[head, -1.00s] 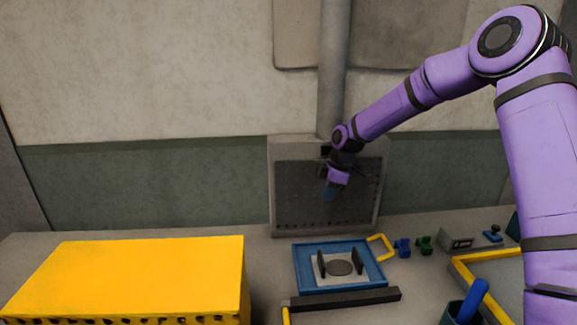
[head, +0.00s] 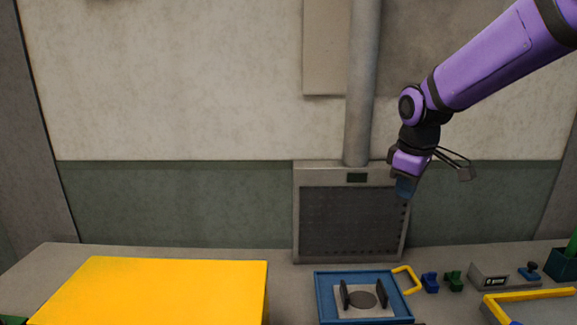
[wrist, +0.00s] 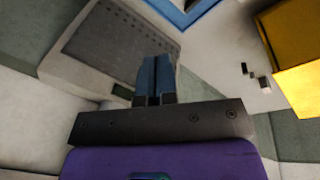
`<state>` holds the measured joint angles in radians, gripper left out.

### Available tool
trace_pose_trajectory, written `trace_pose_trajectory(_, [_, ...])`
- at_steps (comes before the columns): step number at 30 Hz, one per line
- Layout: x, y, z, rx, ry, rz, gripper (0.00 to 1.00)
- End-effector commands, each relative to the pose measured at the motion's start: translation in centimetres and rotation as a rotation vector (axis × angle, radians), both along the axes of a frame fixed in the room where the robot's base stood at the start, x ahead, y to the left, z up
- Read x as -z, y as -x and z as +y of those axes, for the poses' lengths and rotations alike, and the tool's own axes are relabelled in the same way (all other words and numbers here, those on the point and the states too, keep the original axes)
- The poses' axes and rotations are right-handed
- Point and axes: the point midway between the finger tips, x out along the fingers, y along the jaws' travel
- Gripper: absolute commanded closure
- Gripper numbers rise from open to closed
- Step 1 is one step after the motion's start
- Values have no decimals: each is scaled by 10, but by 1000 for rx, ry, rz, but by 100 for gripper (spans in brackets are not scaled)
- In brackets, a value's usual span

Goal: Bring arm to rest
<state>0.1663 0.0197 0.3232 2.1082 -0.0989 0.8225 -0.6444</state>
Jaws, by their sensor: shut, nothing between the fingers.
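My purple arm reaches in from the upper right in the head view. My gripper (head: 405,188) hangs in the air in front of the right side of the grey perforated panel unit (head: 350,220), pointing down. In the wrist view its two blue fingers (wrist: 155,78) are together with nothing between them. The gripper is well above the bench and appears to touch nothing.
A yellow box (head: 160,290) stands at the left of the bench. A blue tray (head: 320,300) with a grey fixture lies below the gripper, beside a yellow handle (head: 408,279). Small blue (head: 430,283) and green (head: 454,281) pieces and a grey device (head: 490,277) sit to the right.

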Motion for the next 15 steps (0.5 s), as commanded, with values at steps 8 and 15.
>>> trace_pose_trajectory(8, [-37, 64, -16, 208, -18, -77, 100])
trace_pose_trajectory(15, [-57, 120, -30, 386, -67, -140, 100])
